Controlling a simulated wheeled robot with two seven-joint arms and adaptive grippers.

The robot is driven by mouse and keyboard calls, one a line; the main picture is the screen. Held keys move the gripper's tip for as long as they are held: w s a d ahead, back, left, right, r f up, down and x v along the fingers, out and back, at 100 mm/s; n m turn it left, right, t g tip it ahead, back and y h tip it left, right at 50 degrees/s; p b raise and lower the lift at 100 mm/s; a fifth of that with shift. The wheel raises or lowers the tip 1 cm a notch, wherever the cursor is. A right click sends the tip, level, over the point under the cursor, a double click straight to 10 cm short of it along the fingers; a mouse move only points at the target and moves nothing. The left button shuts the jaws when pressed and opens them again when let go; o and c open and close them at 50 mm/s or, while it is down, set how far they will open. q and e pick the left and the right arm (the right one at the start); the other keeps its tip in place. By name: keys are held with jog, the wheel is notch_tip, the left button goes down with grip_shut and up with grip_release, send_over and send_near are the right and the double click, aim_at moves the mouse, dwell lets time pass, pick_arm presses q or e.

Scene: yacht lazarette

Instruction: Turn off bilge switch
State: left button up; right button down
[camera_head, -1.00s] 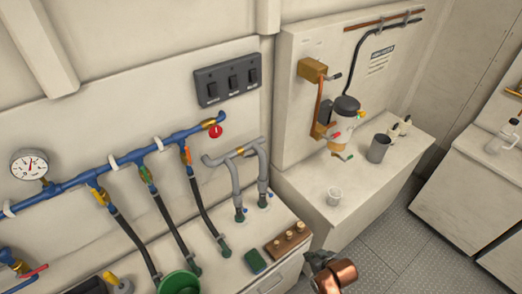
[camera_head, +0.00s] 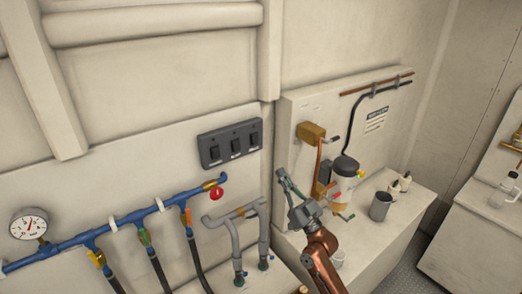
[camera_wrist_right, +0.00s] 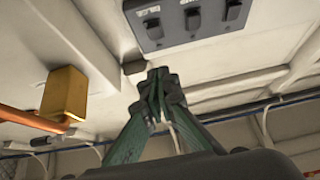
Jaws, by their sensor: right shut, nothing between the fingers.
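A dark switch panel (camera_head: 231,143) with three black rocker switches is on the back wall. The labels under the switches are too small to read, so I cannot tell which one is the bilge switch. My right gripper (camera_head: 282,174) is raised to the right of the panel and a little below it, apart from it. In the right wrist view, the gripper (camera_wrist_right: 158,75) is shut and empty, its green fingers together. The panel (camera_wrist_right: 178,32) shows beyond the fingertips at the top of that view. My left gripper is not in view.
Blue pipes (camera_head: 130,225) with valves and a gauge (camera_head: 29,224) run along the wall below the panel. A red knob (camera_head: 216,193) and grey pipes (camera_head: 237,238) stand near my right arm. A brass box (camera_head: 312,132) and white canister (camera_head: 343,178) are to the right.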

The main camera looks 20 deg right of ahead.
jog(key=p, duration=0.3)
send_near(255, 139)
notch_tip(255, 139, up, 4)
jog(key=w, duration=0.2)
jog(key=w+a, duration=0.1)
jog(key=shift+w+a+f, duration=0.15)
jog(key=shift+w+f, duration=0.1)
jog(key=shift+w, duration=0.15)
jog(key=shift+w+a+f+b, duration=0.1)
jog(key=shift+w+b, duration=0.2)
jog(key=shift+w, duration=0.15)
